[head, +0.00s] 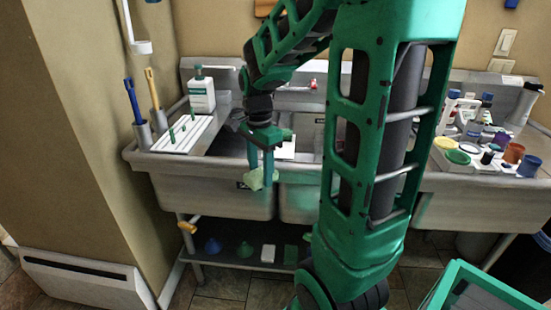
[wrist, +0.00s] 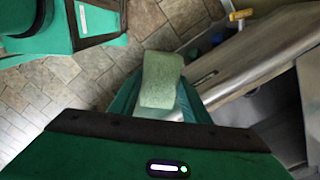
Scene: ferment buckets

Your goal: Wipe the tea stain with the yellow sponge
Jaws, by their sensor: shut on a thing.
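My gripper (head: 262,172) hangs in front of the left sink basin, fingers pointing down. It is shut on a pale yellow-green, block-shaped sponge (head: 255,181). The sponge looks pale green in the wrist view (wrist: 160,79), where it sticks out beyond the gripper over the tiled floor and beside the metal sink. It appears clear of the sink front, though the exact gap is hard to tell. I cannot make out a tea stain in either view. My arm hides the middle of the sink.
The steel sink (head: 205,185) has a ribbed white rack (head: 182,135) and a white bottle (head: 201,92) at left. Several bottles and cups crowd the right drainboard, including an orange cup (head: 529,166). A lower shelf (head: 228,256) holds small items. A green-rimmed bin (head: 440,283) stands front right.

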